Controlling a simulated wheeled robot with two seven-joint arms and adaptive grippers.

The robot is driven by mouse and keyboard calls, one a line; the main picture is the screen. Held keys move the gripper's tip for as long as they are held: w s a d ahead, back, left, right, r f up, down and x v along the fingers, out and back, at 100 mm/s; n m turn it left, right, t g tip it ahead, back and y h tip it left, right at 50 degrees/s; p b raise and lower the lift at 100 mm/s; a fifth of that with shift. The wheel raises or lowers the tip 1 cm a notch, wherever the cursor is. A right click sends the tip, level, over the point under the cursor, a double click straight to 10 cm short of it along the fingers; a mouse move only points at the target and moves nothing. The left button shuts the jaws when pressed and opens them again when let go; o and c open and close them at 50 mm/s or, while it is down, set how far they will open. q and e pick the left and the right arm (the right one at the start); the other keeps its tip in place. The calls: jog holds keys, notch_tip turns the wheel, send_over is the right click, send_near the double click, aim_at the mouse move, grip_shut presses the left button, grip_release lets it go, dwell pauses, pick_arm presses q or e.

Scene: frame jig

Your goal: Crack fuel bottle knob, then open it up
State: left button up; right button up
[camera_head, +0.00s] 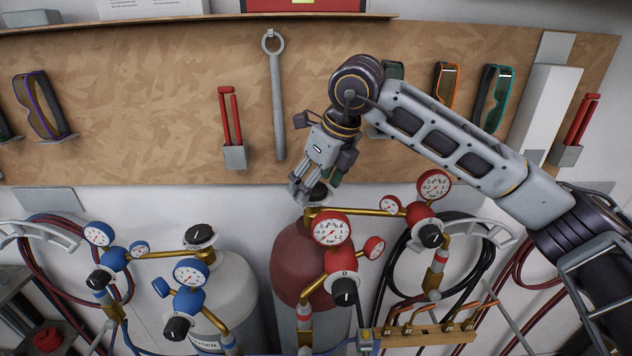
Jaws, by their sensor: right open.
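The fuel bottle (290,262) is a dark red cylinder in the lower middle, with a brass fitting and red gauges. Its black top knob (321,193) is partly hidden behind my right gripper. My right gripper (303,192) comes down from above, its fingertips pointing down just left of the knob. It is open with nothing visible in it; I cannot tell whether a finger touches the knob. My left gripper is out of view.
A red regulator gauge (331,229) sits just in front of the knob. A white oxygen bottle (235,285) with blue gauges stands left. A wrench (277,100) hangs on the wooden board (170,100) behind. Hoses hang on both sides.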

jog(key=c, duration=1)
jog(key=shift+n+b, duration=0.4)
jog(key=shift+n, duration=0.1)
jog(key=shift+w+n+g+y+b, duration=0.1)
jog(key=shift+n+g+y+b, duration=0.25)
jog(key=shift+n, duration=0.45)
jog(key=shift+w+d+n+g+y, duration=0.15)
jog(key=shift+n+g, duration=0.2)
jog(key=shift+n, duration=0.45)
jog(key=shift+s+a+n+g+y, duration=0.1)
jog(key=shift+n+g, duration=0.2)
jog(key=shift+n, duration=0.5)
jog(key=o, duration=1)
